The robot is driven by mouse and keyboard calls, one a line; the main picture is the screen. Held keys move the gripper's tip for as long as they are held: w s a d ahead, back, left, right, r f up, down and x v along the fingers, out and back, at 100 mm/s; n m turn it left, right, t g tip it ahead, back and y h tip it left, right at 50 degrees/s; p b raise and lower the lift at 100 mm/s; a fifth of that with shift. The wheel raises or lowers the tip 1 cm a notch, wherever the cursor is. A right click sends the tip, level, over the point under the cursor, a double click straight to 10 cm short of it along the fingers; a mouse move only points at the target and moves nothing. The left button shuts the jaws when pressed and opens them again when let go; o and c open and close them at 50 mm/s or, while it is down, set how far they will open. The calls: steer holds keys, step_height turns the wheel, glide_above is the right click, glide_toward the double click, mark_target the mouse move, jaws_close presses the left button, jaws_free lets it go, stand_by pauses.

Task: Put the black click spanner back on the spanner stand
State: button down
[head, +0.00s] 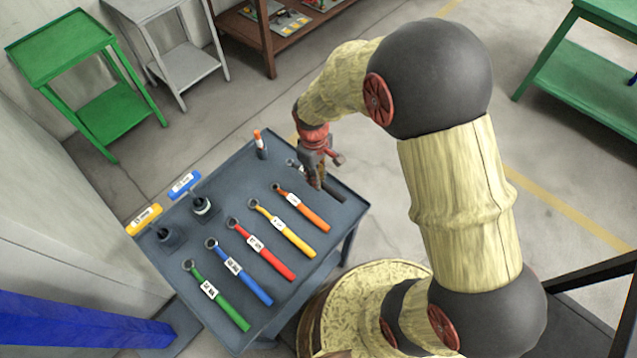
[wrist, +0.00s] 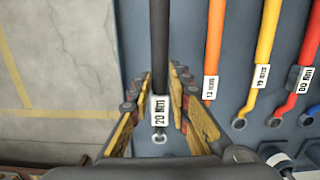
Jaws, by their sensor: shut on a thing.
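The black click spanner (wrist: 160,40) with a white "20 Nm" label runs lengthwise between my fingers in the wrist view. In the head view its dark handle (head: 333,193) shows just right of my gripper (head: 315,184), and its ring end (head: 292,163) shows on the left. My gripper is shut on it near the label; the fingers also show in the wrist view (wrist: 158,92). The spanner is over the right part of the blue-grey stand top (head: 240,175), beside the orange spanner (head: 303,208). I cannot tell whether it touches the top.
Yellow (head: 285,230), red (head: 264,250), blue (head: 240,271) and green (head: 217,296) spanners lie in a row on the top. Green and grey tables stand beyond.

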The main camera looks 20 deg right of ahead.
steer(key=shift+d+f+b, duration=0.15)
steer(key=shift+f+b, duration=0.3)
steer(key=shift+f, duration=1.3)
steer(key=c, duration=1.7)
jaws_free()
steer(key=shift+o, duration=0.2)
